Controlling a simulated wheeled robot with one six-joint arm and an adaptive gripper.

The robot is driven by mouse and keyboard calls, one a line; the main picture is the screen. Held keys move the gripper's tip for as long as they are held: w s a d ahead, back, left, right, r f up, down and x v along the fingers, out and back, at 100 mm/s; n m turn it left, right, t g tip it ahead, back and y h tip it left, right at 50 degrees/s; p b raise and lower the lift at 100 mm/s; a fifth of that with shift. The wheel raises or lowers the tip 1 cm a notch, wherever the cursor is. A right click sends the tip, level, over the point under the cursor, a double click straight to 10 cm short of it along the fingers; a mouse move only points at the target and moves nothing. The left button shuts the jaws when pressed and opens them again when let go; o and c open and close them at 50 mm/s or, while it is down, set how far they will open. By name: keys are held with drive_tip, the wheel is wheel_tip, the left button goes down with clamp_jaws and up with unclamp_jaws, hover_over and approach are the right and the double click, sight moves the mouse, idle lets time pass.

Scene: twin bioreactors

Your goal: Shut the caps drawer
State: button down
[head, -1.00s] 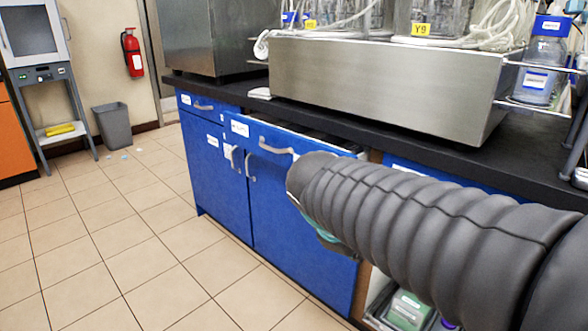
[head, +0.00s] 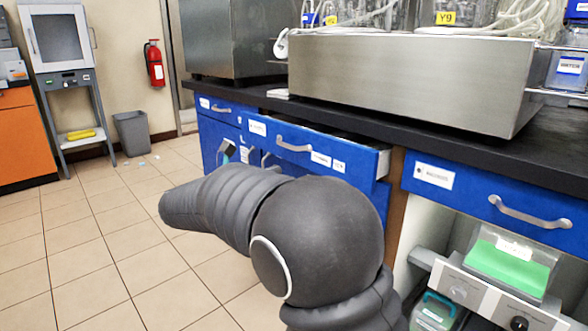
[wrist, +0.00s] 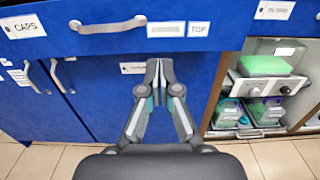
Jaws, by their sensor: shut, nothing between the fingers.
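The caps drawer (head: 293,145) is a blue drawer with a curved grey handle, under the black counter. It stands partly open, its front ahead of the cabinet face and its right side showing. In the wrist view the drawer front (wrist: 225,15) crosses the top, with a CAPS label at left, the handle (wrist: 107,25) and a TOP label at right. My gripper (wrist: 158,66) is shut and empty. Its fingertips appear just below the drawer's lower edge, against the blue cupboard door; I cannot tell if they touch anything. In the head view my arm hides most of the gripper.
A closed blue drawer (head: 480,195) is to the right, above an open bay with a green-topped device (head: 508,262). Another closed drawer (head: 228,110) is to the left. A steel housing (head: 410,80) stands on the counter.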

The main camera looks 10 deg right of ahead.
sight(318, 155)
drive_tip(key=b+x, duration=0.1)
drive_tip(key=x, duration=1.2)
drive_tip(key=shift+d, duration=0.2)
drive_tip(key=shift+w, duration=0.15)
